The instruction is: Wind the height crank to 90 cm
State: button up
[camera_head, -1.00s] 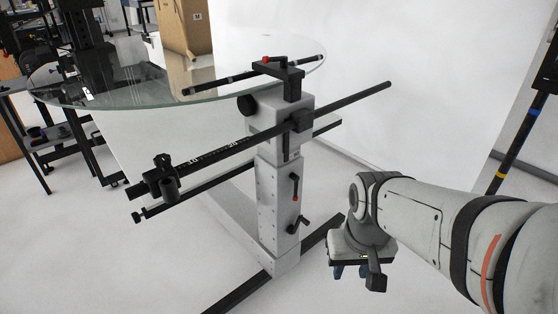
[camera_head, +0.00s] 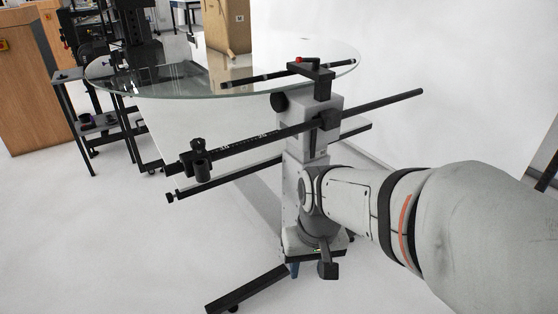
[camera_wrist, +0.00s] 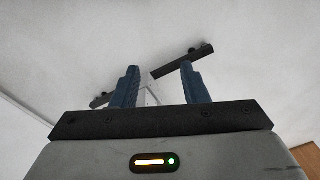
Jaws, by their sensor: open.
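The grey stand column (camera_head: 292,190) carries the round glass turntable top (camera_head: 150,90). My forearm and wrist cover the column's lower front, where the cranks sit, so the height crank is hidden now. No height reading is legible. My gripper (camera_head: 304,268) hangs low in front of the column's base, with blue fingertips partly showing. In the wrist view my gripper (camera_wrist: 160,85) is open, its two blue fingers apart with no object held between them. Beyond them are a pale strip, probably the column, and the stand's black foot bar (camera_wrist: 185,62).
A long black rail (camera_head: 385,104) with a clamp (camera_head: 199,160) crosses the column above my wrist. A black foot (camera_head: 248,289) reaches forward on the floor. Dark shelving (camera_head: 85,110) and a wooden cabinet (camera_head: 25,80) stand at left. The floor at lower left is clear.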

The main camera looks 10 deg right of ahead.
jog(key=w+d+f+m+t+y, duration=0.1)
jog(key=w+f+m+y, duration=0.5)
jog(key=w+m, duration=0.3)
jog(key=w+d+f+m+t+y, duration=0.2)
jog(key=w+f+m+y, duration=0.4)
jog(key=w, duration=0.5)
jog(key=w+d+f+m+t+h+b, duration=0.1)
jog(key=w+d+f+m+t+h, duration=0.25)
jog(key=d+f+m+t, duration=0.55)
jog(key=w+d+f+m+t+h, duration=0.2)
jog(key=w+d+f+m+t, duration=0.2)
jog(key=d+f+m, duration=0.5)
jog(key=w, duration=0.2)
jog(key=w+r+n+b, duration=0.1)
jog(key=w, duration=0.1)
jog(key=w+r+n, duration=0.1)
jog(key=w, duration=0.1)
jog(key=shift+w+a+r+b, duration=0.1)
jog(key=shift+w+a+b, duration=0.2)
jog(key=shift+b, duration=0.1)
jog(key=shift+d, duration=0.1)
grip_shut()
